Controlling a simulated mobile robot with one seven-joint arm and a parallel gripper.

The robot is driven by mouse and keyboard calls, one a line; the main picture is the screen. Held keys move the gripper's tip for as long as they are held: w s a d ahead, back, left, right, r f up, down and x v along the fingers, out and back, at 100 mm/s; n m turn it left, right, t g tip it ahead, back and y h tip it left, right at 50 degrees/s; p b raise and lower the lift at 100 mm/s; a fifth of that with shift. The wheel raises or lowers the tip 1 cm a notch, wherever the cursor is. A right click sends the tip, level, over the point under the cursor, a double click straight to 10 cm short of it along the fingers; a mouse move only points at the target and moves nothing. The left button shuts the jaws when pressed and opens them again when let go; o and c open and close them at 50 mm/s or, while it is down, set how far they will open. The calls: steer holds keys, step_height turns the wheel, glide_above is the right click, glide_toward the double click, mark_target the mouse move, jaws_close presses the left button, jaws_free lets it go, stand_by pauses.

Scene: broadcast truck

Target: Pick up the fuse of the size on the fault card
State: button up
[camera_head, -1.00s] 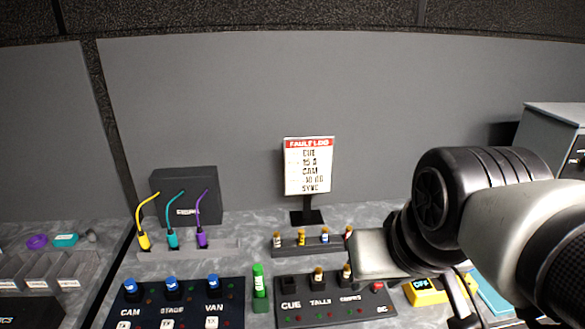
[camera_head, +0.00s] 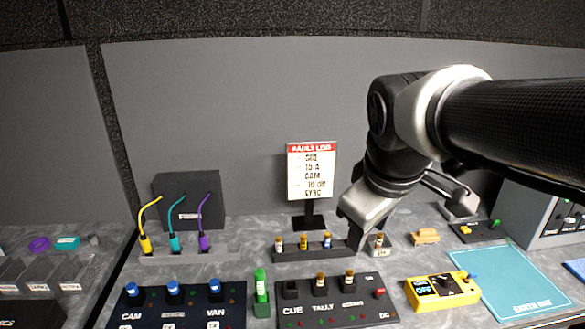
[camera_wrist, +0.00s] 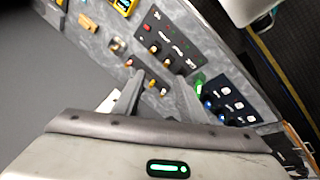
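The fault card (camera_head: 311,172) stands on a post behind the fuse rack; its lines look like CUE, 15 A, CAM, -10 dB, SYNC. The dark fuse rack (camera_head: 312,254) holds upright fuses with coloured bands: a left one (camera_head: 279,243), a yellow one (camera_head: 303,242) and a blue one (camera_head: 327,241). My gripper (camera_head: 355,237) points down at the rack's right end and hides the place there. In the wrist view my gripper (camera_wrist: 160,85) has its two fingers apart, with the rack area beyond them. I cannot tell whether a fuse is between them.
The CUE/TALLY panel (camera_head: 335,312) in front has two fuses and an empty-looking CUE socket (camera_head: 291,291). Another fuse (camera_head: 379,240) stands on a small tray right of my gripper. A yellow meter (camera_head: 441,289) and teal mat (camera_head: 515,287) lie at right.

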steer(key=w+a+f+n+g, duration=0.1)
steer(key=w+a+f+n, duration=0.1)
steer(key=w+n, duration=1)
steer(key=n+h, duration=0.2)
steer(key=n, duration=0.7)
glide_toward(327, 234)
steer(key=shift+b+x, duration=0.5)
steer(key=shift+x, duration=3.7)
jaws_close()
